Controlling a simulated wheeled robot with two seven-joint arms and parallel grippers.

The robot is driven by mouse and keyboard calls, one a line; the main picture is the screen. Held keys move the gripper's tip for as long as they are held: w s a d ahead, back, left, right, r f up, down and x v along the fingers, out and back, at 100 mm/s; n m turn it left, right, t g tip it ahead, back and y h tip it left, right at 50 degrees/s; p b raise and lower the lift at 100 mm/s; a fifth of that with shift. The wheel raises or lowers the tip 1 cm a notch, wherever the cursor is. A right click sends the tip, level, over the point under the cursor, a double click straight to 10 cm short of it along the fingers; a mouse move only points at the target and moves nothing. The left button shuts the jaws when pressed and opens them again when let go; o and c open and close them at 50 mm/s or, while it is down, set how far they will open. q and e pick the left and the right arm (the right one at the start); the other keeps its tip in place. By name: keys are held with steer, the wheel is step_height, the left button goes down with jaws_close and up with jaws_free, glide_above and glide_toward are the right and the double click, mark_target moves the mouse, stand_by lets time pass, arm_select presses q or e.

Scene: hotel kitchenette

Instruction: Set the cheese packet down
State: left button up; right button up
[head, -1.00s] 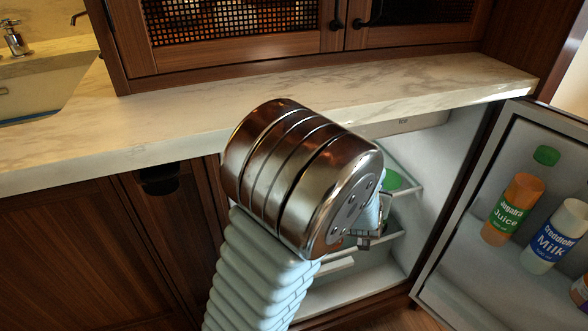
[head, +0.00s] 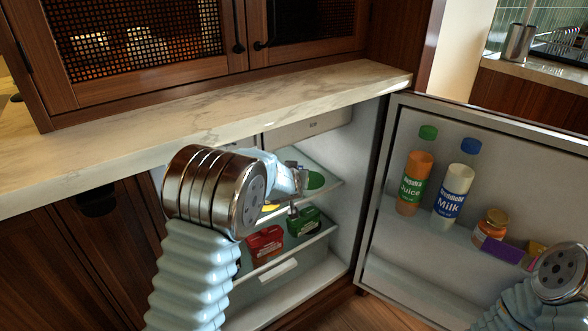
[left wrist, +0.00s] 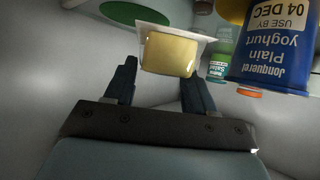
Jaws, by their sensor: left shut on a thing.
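The cheese packet (left wrist: 170,54), a pale yellow block with a white backing, is between the fingers of my left gripper (left wrist: 158,88) in the left wrist view. The gripper is shut on it. In the head view my left gripper (head: 297,183) reaches into the open fridge at the upper glass shelf (head: 328,188); I cannot make out the packet there. Whether the packet touches the shelf cannot be told. My right arm shows at the lower right, but its gripper is not visible.
A green disc (head: 315,180) is beside the left gripper. A blue yoghurt pot (left wrist: 272,55) stands close by. The open door (head: 400,255) holds juice (head: 415,182), milk (head: 453,196) and a jar (head: 491,226).

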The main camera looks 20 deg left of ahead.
arm_select(q)
steer(key=w, duration=0.2)
steer(key=w+a, duration=0.1)
steer(key=w, duration=0.2)
steer(key=w+p, duration=0.1)
steer(key=w, duration=0.2)
steer(key=shift+w+a+r, duration=0.1)
steer(key=shift+w+a, duration=0.1)
steer(key=shift+a, duration=0.05)
steer(key=shift+f, duration=1.75)
steer(key=shift+f+b, duration=0.1)
steer(key=shift+b, duration=0.2)
steer(key=shift+s+f, duration=0.1)
steer(key=shift+f, duration=0.05)
steer(key=o, duration=1.3)
steer(key=shift+o, duration=0.2)
steer(key=shift+r, duration=0.3)
steer(key=v, duration=1.2)
steer(key=shift+f, duration=0.15)
